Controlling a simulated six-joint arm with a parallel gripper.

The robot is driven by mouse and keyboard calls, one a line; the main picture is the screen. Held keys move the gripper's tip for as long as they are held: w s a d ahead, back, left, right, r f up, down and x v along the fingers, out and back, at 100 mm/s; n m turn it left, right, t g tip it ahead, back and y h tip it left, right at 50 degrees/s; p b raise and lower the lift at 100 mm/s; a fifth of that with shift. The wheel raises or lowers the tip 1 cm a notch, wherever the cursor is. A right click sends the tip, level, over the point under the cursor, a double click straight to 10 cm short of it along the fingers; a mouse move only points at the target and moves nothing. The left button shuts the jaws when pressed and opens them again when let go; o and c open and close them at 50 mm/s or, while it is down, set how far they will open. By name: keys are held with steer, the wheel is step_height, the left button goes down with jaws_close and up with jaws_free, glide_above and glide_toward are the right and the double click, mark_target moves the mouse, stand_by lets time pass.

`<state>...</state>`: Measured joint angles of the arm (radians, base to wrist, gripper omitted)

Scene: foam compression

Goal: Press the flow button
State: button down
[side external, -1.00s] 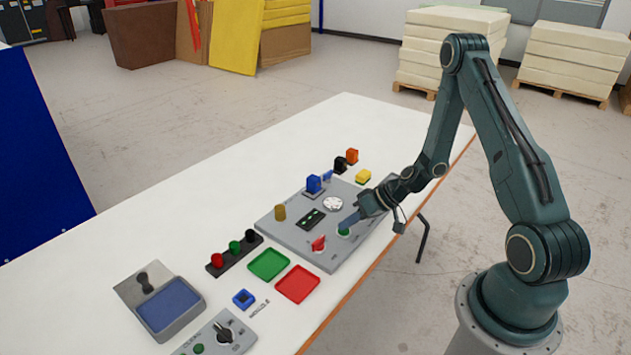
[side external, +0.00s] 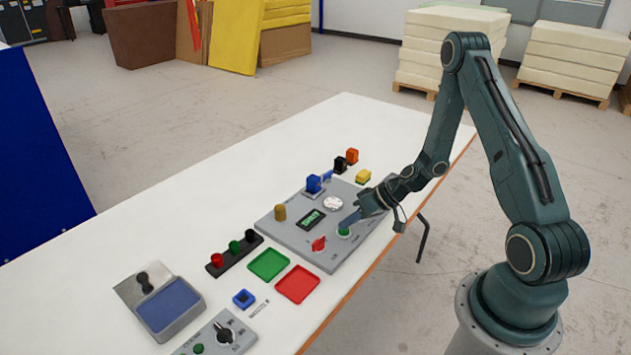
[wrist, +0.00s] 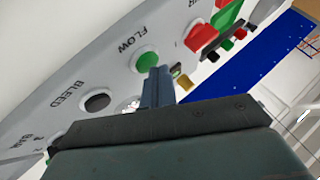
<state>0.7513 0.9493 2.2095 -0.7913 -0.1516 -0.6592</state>
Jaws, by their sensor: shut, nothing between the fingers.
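The flow button is a round green button in a pale ring, labelled FLOW, on the grey control panel (side external: 285,235). It shows in the side view (side external: 344,232) and in the wrist view (wrist: 146,62). My gripper (side external: 349,220) is shut and empty, its blue-grey fingers pointing down at the button. In the wrist view the fingertips (wrist: 159,72) lie right beside the green cap and overlap its edge; I cannot tell whether they touch it. A small display (side external: 310,219) on the panel shows bright green marks.
A dark BLEED button (wrist: 97,102) sits near the flow button. A red knob (side external: 319,243), a tan knob (side external: 280,212) and a white round dial (side external: 333,204) are on the panel. Green (side external: 252,269) and red trays (side external: 314,286) lie in front.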

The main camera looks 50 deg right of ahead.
mark_target(348, 230)
steer(key=shift+r, duration=0.5)
steer(key=shift+r, duration=2.5)
steer(key=shift+r, duration=0.1)
